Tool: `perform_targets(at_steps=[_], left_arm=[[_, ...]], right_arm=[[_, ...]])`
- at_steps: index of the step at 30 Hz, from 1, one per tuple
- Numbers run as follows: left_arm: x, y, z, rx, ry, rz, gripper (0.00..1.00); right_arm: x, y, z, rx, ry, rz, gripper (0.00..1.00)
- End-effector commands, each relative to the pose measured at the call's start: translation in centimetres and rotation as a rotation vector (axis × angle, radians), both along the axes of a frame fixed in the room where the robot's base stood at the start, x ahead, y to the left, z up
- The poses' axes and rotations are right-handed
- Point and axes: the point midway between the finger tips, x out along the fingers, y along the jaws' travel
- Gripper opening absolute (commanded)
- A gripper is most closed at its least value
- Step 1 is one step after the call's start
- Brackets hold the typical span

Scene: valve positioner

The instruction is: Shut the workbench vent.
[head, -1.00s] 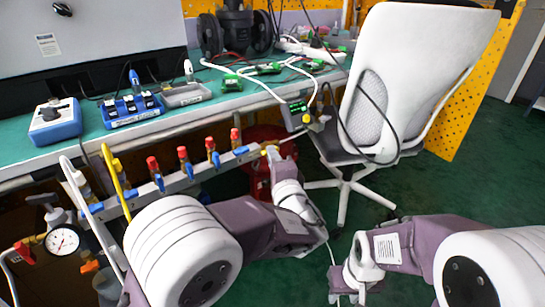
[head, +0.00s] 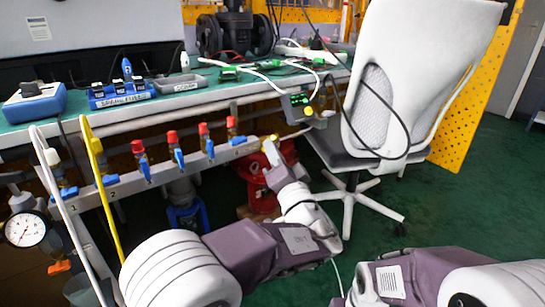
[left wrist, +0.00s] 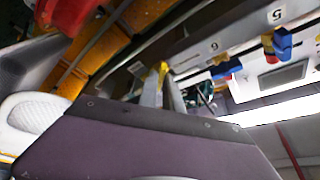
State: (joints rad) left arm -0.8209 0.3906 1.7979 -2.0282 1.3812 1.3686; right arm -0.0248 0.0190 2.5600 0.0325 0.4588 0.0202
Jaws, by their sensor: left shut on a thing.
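A grey manifold rail (head: 130,182) runs along the front of the workbench with several red-capped, blue-handled valves. At its right end is a small yellow handle (head: 272,138), which I take to be the vent. My left gripper (head: 268,146) is at this handle and shut on it, hiding part of it. Whether the vent is open or shut I cannot tell. My right arm is at the lower right, its gripper out of frame.
A small device with a green display (head: 296,106) hangs at the bench edge near my left gripper. A white chair (head: 410,90) stands close on the right. A pressure gauge (head: 25,229) and white and yellow hoses are at the left.

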Motion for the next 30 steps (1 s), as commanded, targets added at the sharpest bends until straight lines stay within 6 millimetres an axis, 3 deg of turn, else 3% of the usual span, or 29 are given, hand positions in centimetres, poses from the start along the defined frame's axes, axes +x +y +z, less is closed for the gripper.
perform_targets(at_steps=[18,30], left_arm=[[0.29,-0.42,-0.38,-0.460,-0.333,-0.001,0.00],[0.40,-0.56,-0.39,-0.661,-0.479,0.000,0.00]], right_arm=[[0.00,0.00,0.02,0.000,0.000,0.000,0.39],[0.00,0.00,0.02,0.000,0.000,0.000,0.39]])
